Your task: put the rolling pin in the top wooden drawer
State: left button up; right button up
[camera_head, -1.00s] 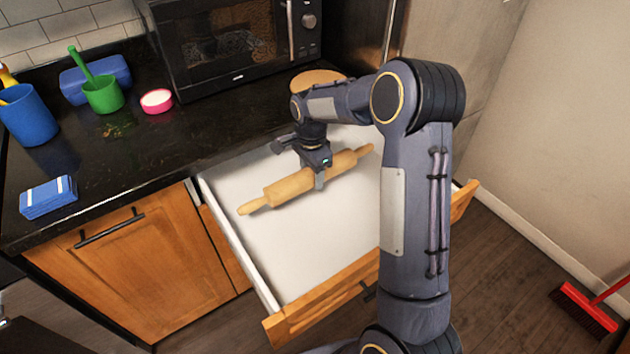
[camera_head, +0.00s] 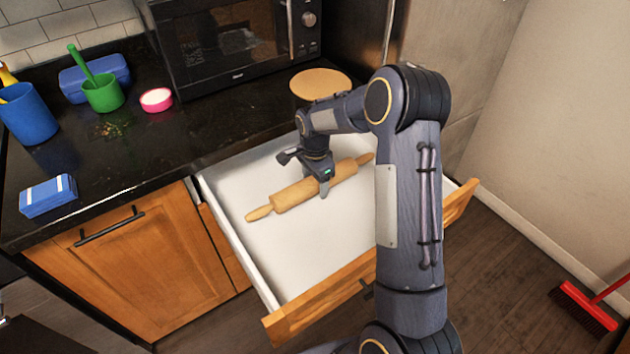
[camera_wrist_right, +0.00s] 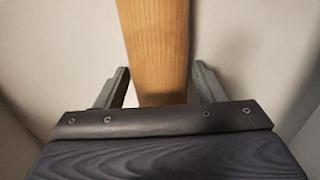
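The wooden rolling pin (camera_head: 295,194) lies slantwise inside the pulled-out drawer (camera_head: 285,255), over its white floor. My right gripper (camera_head: 323,188) reaches down over the middle of the pin. In the right wrist view the pin (camera_wrist_right: 158,45) runs between the two fingers (camera_wrist_right: 160,85), with a narrow gap on each side, so the gripper looks open around it. The drawer has a wooden front and white walls; my right arm hides its right part. My left gripper is not in view.
A black counter (camera_head: 150,165) borders the drawer at the back and left. On it stand a microwave (camera_head: 235,45), a round wooden board (camera_head: 320,84), a green cup (camera_head: 103,94), a blue cup (camera_head: 28,115) and a pink-rimmed bowl (camera_head: 156,99). The drawer's front-left floor is clear.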

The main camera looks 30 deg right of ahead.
jog(key=shift+o, duration=0.6)
jog(key=shift+r, duration=0.1)
jog(key=shift+r, duration=0.25)
notch_tip(320, 180, up, 11)
jog(key=s+a+r+n+t+y, duration=0.1)
jog(key=s+a+r+n, duration=0.1)
jog(key=s+r+n, duration=0.4)
jog(key=s+a+n+t+y, duration=0.1)
jog(key=s+a+n, duration=0.3)
jog(key=s, duration=0.7)
jog(key=s+a+n+t+y, duration=0.1)
jog(key=s+a+n+t, duration=0.2)
jog(key=s, duration=0.9)
jog(key=a+n, duration=0.2)
jog(key=shift+a+n+t+y, duration=0.2)
jog(key=shift+n+t+y, duration=0.1)
jog(key=shift+y, duration=0.1)
